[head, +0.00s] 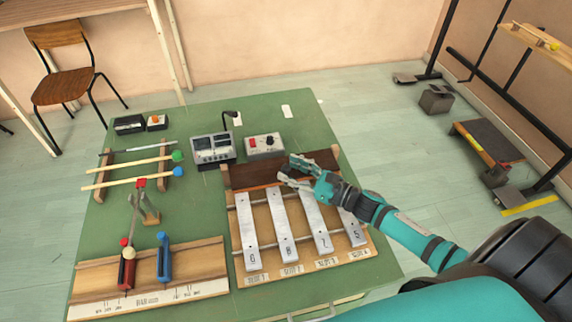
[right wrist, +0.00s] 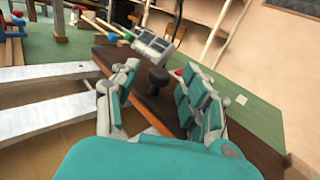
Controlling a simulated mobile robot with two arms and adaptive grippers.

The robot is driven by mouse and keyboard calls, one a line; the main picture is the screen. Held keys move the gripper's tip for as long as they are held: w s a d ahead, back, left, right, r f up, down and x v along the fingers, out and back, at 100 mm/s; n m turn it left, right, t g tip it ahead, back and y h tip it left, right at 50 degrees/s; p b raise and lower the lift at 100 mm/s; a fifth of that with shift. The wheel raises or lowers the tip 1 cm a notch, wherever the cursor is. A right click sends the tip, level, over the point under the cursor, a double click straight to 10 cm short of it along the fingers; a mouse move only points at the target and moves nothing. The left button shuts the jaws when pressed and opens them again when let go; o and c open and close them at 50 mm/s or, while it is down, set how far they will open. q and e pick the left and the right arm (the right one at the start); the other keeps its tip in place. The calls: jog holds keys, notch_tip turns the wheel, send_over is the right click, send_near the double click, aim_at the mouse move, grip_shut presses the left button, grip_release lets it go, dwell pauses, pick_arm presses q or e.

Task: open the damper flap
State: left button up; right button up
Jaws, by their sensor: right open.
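The damper flap (head: 252,174) is a dark brown board across the far end of the metal-bar instrument (head: 265,217). It also shows in the right wrist view (right wrist: 109,55), with a dark round knob (right wrist: 158,78) standing on it. My right gripper (head: 287,171) is open over the flap, its fingers pointing left in the head view. In the right wrist view the knob shows between the two spread fingers (right wrist: 160,88); I cannot tell whether either touches it. In the head view the fingers partly cover the knob. My left gripper is not in view.
Behind the flap stand a grey meter box (head: 212,148) and a box with a red switch (head: 265,145). Mallets on a rack (head: 130,172) and a wooden board with red and blue levers (head: 205,262) are at the left. The green tabletop (head: 195,215) between them is mostly clear.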

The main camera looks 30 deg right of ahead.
jog(key=shift+x, duration=0.9)
jog(key=shift+a, duration=0.1)
jog(key=c, duration=0.9)
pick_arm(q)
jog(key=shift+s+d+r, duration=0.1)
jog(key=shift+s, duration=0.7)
pick_arm(e)
jog(key=shift+w, duration=0.1)
grip_shut()
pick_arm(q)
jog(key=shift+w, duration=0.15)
pick_arm(e)
jog(key=shift+w+a+f, duration=0.1)
jog(key=shift+w+f, duration=0.05)
jog(key=shift+f, duration=0.05)
